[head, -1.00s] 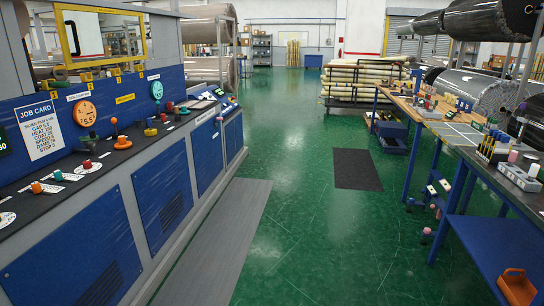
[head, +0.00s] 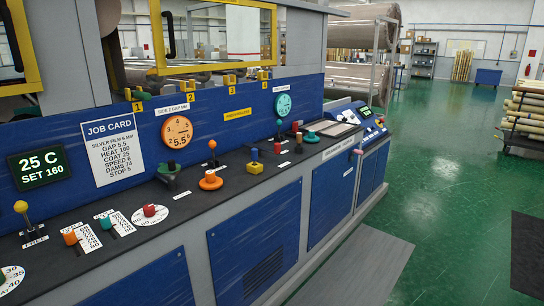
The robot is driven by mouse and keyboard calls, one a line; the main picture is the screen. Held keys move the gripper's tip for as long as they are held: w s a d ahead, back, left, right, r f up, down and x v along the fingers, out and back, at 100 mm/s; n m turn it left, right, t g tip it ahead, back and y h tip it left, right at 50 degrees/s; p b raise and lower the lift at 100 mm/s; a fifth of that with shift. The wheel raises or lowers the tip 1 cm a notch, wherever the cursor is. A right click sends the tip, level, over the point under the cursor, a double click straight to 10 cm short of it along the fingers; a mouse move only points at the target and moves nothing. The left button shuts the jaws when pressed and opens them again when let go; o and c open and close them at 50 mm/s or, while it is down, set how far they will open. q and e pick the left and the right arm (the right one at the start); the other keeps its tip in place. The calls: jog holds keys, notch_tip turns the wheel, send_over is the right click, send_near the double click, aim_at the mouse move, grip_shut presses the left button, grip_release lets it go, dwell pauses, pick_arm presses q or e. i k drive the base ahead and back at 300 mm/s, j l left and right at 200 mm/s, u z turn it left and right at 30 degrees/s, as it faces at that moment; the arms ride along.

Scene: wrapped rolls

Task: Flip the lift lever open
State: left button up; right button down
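A machine console (head: 120,225) with several knobs and levers fills the left and middle of the head view. A yellow-ball lever (head: 22,210) stands near the left edge, tilted slightly, beside a white label. An orange-ball lever (head: 212,148) stands upright farther along, behind an orange round knob (head: 211,181). The small labels are hard to read, so I cannot tell which one is the lift lever. Neither of my grippers is in view.
A job card (head: 112,150), a temperature display (head: 41,167) and an orange dial (head: 177,132) are on the blue back panel. A grey mat (head: 355,270) lies along the console front.

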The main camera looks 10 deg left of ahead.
aim_at(277, 145)
jog(key=i+j+u, duration=0.15)
jog(key=i+u, duration=0.2)
jog(key=i, duration=0.25)
jog(key=i+u, duration=0.4)
jog(key=i, duration=0.15)
jog(key=i+l+u, duration=0.35)
jog(key=i, duration=0.2)
jog(key=j, duration=0.1)
